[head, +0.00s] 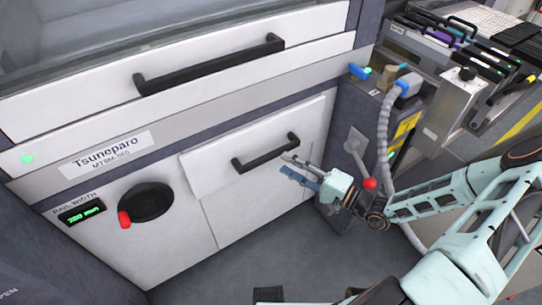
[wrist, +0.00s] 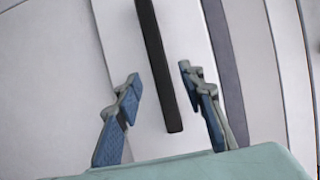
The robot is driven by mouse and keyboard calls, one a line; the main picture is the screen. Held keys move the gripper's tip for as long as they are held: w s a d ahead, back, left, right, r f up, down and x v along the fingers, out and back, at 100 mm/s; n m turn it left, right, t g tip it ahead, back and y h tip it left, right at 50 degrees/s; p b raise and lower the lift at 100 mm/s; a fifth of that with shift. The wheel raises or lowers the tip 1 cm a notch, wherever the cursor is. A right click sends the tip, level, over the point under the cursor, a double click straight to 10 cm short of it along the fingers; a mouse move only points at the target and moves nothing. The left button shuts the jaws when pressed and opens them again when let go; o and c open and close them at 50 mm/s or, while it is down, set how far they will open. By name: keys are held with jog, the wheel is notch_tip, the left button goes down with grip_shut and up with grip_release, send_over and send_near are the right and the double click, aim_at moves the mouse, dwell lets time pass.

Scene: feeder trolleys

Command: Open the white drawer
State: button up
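The white drawer (head: 250,197) is the lower front panel of the machine, with a black bar handle (head: 262,154) across its upper part. The panel stands slightly proud of the surface beside it; I cannot tell whether it is pulled out at all. My gripper (head: 286,165) is at the right end of this handle. In the wrist view the black handle (wrist: 160,60) runs between the two blue-grey fingers of my gripper (wrist: 159,74). The fingers are open, with a visible gap on each side of the bar.
A wider white panel with a longer black handle (head: 212,66) is above. A black knob with a red grip (head: 146,202) is at the left. A grey hose (head: 384,135) and a red ball-topped lever (head: 370,184) are close to my arm. Grey floor (head: 265,252) is clear before the drawer.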

aim_at(273, 157)
jog(key=x, duration=0.7)
jog(key=shift+b, duration=0.4)
grip_shut()
